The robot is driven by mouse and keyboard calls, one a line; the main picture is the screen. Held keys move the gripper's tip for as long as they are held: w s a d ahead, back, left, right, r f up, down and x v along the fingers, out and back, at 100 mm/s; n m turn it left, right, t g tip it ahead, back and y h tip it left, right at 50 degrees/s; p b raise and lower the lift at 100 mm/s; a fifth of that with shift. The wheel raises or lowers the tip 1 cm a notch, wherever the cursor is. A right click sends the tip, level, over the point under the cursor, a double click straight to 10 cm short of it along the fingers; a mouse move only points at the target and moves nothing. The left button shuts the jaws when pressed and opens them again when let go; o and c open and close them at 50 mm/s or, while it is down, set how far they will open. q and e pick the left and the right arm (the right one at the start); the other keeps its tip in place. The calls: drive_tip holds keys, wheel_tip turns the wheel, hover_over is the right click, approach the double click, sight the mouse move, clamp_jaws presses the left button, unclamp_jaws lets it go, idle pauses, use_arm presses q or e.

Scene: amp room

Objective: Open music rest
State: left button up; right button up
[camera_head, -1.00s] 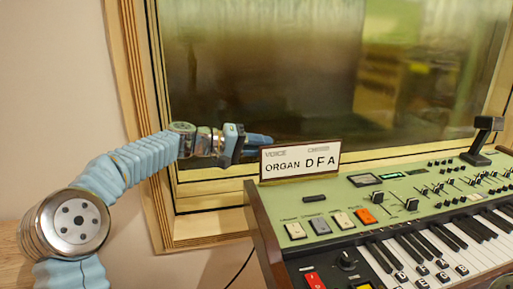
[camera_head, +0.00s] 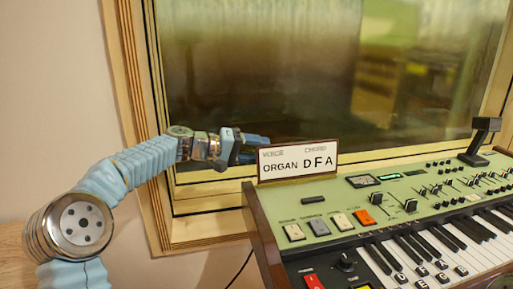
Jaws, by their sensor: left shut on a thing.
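The music rest (camera_head: 297,161) looks to be the small framed panel standing up at the back left of the organ. It carries a white sheet reading "VOICE", "CHORD", "ORGAN" and "D F A". My left gripper (camera_head: 254,139) reaches in from the left at the panel's upper left corner, with its blue fingers partly hidden behind the panel. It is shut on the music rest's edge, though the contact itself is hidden. My right gripper is not in view.
The green-topped organ (camera_head: 330,200) has sliders, coloured switches (camera_head: 362,216) and keys (camera_head: 455,255) in front of the panel. A black stand-like object (camera_head: 481,140) rises at the back right. A wood-framed window (camera_head: 330,70) stands close behind.

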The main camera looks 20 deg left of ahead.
use_arm(q)
drive_tip(key=shift+d+r, duration=0.2)
idle(0.6)
drive_tip(key=shift+r, duration=0.1)
drive_tip(key=s+d+r+b, duration=0.2)
drive_tip(key=s+d+r, duration=0.2)
drive_tip(key=s+r, duration=0.8)
drive_tip(key=shift+s+d+r, duration=0.2)
drive_tip(key=shift+s+r, duration=0.15)
drive_tip(key=shift+s, duration=0.35)
